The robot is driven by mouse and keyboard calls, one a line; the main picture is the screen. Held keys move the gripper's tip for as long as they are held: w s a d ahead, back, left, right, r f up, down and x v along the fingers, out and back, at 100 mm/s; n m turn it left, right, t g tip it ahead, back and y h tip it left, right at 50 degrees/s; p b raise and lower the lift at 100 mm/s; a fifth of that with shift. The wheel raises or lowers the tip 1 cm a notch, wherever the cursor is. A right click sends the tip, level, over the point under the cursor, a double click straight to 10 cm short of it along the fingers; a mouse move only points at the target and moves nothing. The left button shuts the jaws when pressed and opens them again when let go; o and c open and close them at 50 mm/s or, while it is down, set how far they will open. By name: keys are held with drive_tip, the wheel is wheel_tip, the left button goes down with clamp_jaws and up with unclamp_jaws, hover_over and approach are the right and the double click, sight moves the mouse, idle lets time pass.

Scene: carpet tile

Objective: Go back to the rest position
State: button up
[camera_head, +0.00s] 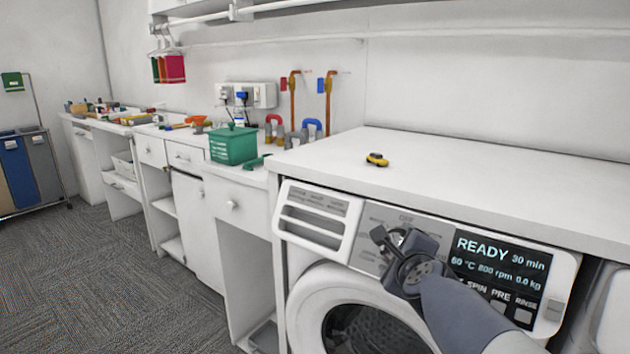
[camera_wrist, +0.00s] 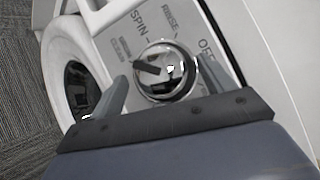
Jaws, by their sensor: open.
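My gripper (camera_head: 388,241) is in front of the washing machine's control panel (camera_head: 370,220), beside the lit display (camera_head: 500,265) that reads READY, 30 min. In the wrist view my gripper (camera_wrist: 167,85) is open, with one finger on each side of a round chrome dial (camera_wrist: 178,89). The dial has a dark pointer, and the words SPIN, RINSE and OFF are printed around it. I cannot tell whether the fingers touch the dial. In the head view my gripper hides most of the dial.
The detergent drawer (camera_head: 318,218) is left of the panel, above the round door (camera_head: 318,308). A yellow-black object (camera_head: 377,159) lies on the white worktop (camera_head: 470,180). A green basket (camera_head: 233,146) stands on the counter at left. The carpet floor (camera_head: 110,280) at left is clear.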

drive_tip(key=shift+f+m+t+h+b, duration=0.35)
drive_tip(key=shift+m+b, duration=0.35)
drive_tip(key=shift+b, duration=0.4)
drive_tip(key=shift+a+r+m+t+h+b, duration=0.15)
drive_tip(key=shift+m+t+h+b, duration=0.3)
drive_tip(key=shift+m+b, duration=0.7)
